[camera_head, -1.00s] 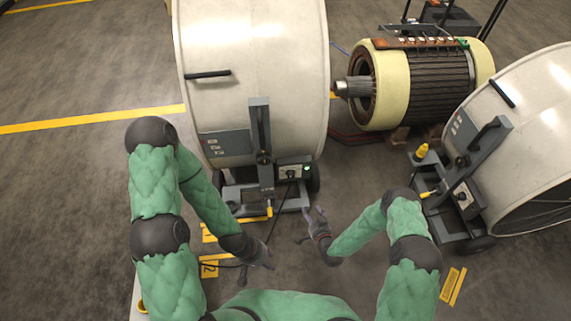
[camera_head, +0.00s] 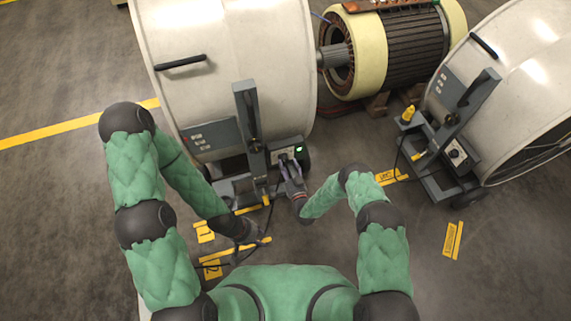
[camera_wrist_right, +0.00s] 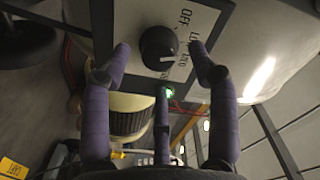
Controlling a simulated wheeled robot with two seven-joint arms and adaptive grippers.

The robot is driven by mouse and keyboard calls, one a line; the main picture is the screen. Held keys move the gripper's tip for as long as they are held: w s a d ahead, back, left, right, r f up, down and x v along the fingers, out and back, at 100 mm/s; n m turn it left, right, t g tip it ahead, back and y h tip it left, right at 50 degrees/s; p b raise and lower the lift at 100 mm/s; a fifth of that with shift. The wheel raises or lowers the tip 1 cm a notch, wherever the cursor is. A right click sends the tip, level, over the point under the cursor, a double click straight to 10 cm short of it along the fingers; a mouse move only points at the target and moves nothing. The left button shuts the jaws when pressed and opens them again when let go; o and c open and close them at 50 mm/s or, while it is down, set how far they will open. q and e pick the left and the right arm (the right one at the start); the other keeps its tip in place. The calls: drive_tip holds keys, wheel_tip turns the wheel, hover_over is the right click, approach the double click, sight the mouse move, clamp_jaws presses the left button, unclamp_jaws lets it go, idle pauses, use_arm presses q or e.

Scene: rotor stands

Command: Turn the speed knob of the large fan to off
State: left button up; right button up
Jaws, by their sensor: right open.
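The large fan (camera_head: 225,60) is a big pale drum on a grey wheeled stand. Its control box (camera_head: 272,157) carries a lit green lamp (camera_head: 299,149). In the right wrist view the black speed knob (camera_wrist_right: 158,43) sits on a panel lettered OFF and LOW, with the green lamp (camera_wrist_right: 168,91) lit below. A pale mark shows at the knob's lower right edge. My right gripper (camera_head: 288,161) is open at the box, its purple fingers (camera_wrist_right: 159,52) spread on both sides of the knob. I see no clear contact. My left gripper (camera_head: 237,253) is low beside the stand, its fingers too dark to judge.
A second fan (camera_head: 510,90) with its own control box (camera_head: 456,154) stands at the right. A large rotor (camera_head: 390,50) lies behind, between the fans. A dark cable hangs near the first stand. Yellow floor labels (camera_head: 453,240) mark otherwise open floor at the right.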

sight(284, 159)
drive_tip(key=shift+b+x, duration=0.3)
drive_tip(key=shift+x, duration=0.9)
drive_tip(key=c, duration=1.1)
drive_tip(key=shift+n, duration=0.3)
drive_tip(key=shift+c, duration=0.2)
drive_tip(key=n, duration=0.3)
drive_tip(key=shift+w+r, duration=0.1)
drive_tip(key=shift+a+r+n, duration=0.1)
drive_tip(key=shift+n, duration=2)
drive_tip(key=o, duration=1.1)
drive_tip(key=shift+o, duration=0.2)
